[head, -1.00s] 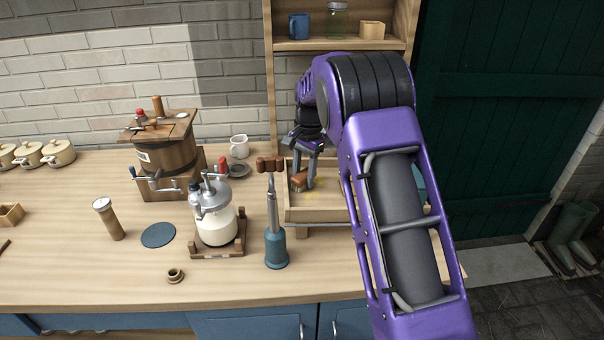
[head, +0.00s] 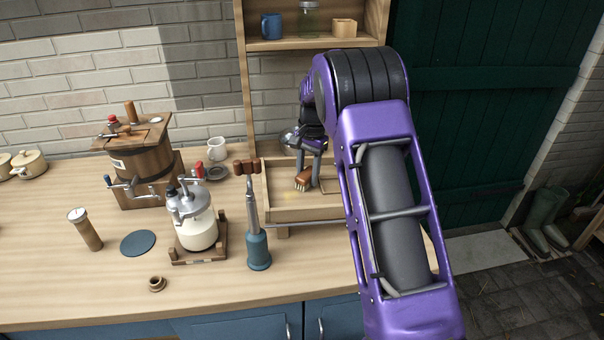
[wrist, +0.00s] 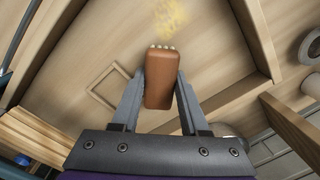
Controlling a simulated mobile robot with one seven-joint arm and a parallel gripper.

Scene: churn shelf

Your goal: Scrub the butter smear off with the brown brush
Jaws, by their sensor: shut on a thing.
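The brown brush (wrist: 162,82) is held between the two grey fingers of my gripper (wrist: 161,85) in the wrist view. Its pale bristle tips show at its far end. The yellow butter smear (wrist: 170,18) lies on the wooden tray floor just beyond the bristles, apart from them in this view. In the head view my gripper (head: 313,178) reaches down into the shallow wooden tray (head: 300,214) with the brush (head: 303,178) in it. The smear (head: 290,197) shows faintly left of and below the brush. Whether the bristles touch the tray floor cannot be told.
A blue-based tool with a brown handle (head: 257,245) stands close left of the tray. Further left are a cream jar with a metal crank lid (head: 198,232), a wooden churn (head: 142,158) and a white mug (head: 217,148). A shelf (head: 315,44) rises behind.

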